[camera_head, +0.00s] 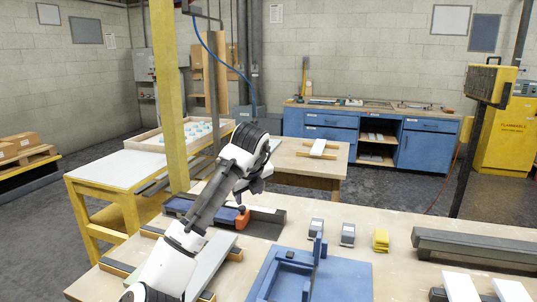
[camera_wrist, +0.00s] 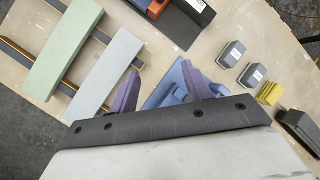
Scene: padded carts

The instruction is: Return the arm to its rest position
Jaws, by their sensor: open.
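My arm rises from the lower left of the head view, bends at a white and black joint, and ends with my gripper (camera_head: 256,186) above the workbench (camera_head: 365,208). In the wrist view my gripper (camera_wrist: 160,86) shows two purple fingers spread wide apart, with nothing between them. A blue fixture (camera_wrist: 167,88) lies below and beyond the fingers, partly hidden by them. The fixture also shows in the head view (camera_head: 345,280) at the front of the bench. My gripper appears clear of the bench top and its objects.
A long dark bar (camera_head: 470,246) lies farther right. A pale green bar (camera_wrist: 62,45) and a grey bar (camera_wrist: 103,75) rest on strips. A yellow post (camera_head: 168,90) rises behind my arm.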

